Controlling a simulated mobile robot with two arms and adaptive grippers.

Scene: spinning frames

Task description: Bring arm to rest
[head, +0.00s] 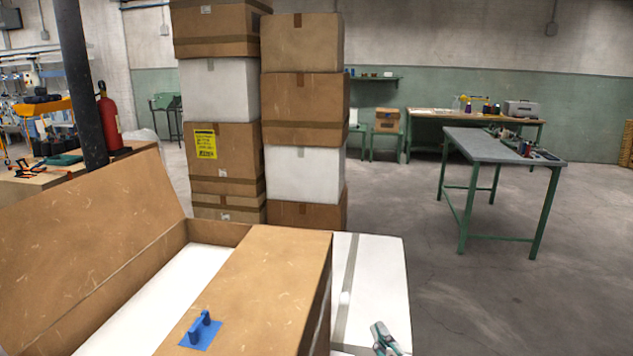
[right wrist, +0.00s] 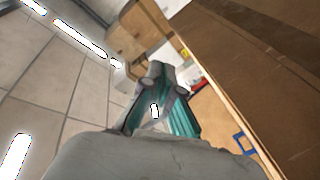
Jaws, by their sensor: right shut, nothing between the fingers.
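My right gripper (head: 381,338) shows at the bottom edge of the head view, right of the brown box with the blue handle and in front of the white box. It is shut and empty. In the right wrist view its grey and teal fingers (right wrist: 165,82) are together, with nothing held between them. My left gripper is not in either view.
A brown box (head: 270,270) with a blue handle (head: 203,325) stands close in front, beside an open box flap (head: 90,240). A white taped box (head: 385,275) lies right of it. Tall box stacks (head: 305,45) stand behind. Open floor (head: 490,305) lies right, before a green-legged table (head: 485,145).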

